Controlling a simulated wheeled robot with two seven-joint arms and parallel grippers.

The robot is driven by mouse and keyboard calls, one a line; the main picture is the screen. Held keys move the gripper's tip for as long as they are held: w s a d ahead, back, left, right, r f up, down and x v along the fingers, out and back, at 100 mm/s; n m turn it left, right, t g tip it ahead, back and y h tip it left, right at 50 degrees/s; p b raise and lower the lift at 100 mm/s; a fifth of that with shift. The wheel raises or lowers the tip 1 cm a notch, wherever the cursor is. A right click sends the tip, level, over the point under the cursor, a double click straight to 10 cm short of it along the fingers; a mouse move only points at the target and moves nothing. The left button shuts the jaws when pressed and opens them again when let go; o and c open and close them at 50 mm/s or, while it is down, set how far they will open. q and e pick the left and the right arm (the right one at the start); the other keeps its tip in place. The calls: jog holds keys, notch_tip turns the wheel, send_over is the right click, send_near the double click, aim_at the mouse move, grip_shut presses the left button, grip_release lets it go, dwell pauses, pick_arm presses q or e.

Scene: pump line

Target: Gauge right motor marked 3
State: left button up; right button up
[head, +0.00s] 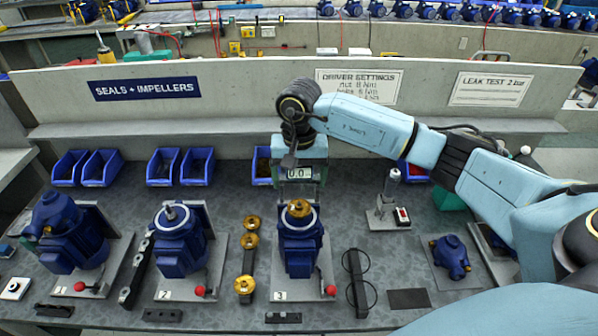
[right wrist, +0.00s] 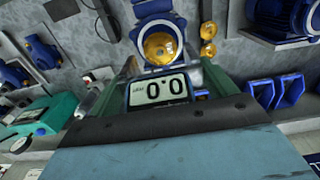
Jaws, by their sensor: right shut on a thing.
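The motor marked 3 (head: 298,252) is blue and stands on a grey plate, third from the left, with a brass impeller (head: 299,208) on its upturned end. My right gripper (head: 300,181) is shut on a gauge (head: 299,173) whose display reads 0.0. It holds the gauge in the air, just behind the brass impeller in the head view. In the right wrist view the gauge (right wrist: 158,90) sits between the green fingers, and the brass impeller (right wrist: 159,47) shows just past it, seemingly apart. The gauge's underside is hidden. My left gripper is out of view.
Motors marked 1 (head: 66,238) and 2 (head: 180,245) stand to the left. Loose brass impellers (head: 245,284) sit on a rack left of motor 3; a black ring stand (head: 358,280) is to its right. Blue bins (head: 197,166) line the back. A grey-white stand (head: 389,205) is at right.

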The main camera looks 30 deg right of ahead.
aim_at(299, 205)
jog(key=shift+w+f+b, duration=0.1)
jog(key=shift+f+b, duration=2.5)
jog(key=shift+f, duration=0.7)
jog(key=shift+f+b, duration=0.15)
jog(key=shift+b, duration=0.3)
jog(key=o, duration=1.1)
jog(key=shift+c, duration=0.2)
jog(key=shift+r+p, duration=2.35)
jog(key=shift+r, duration=2.15)
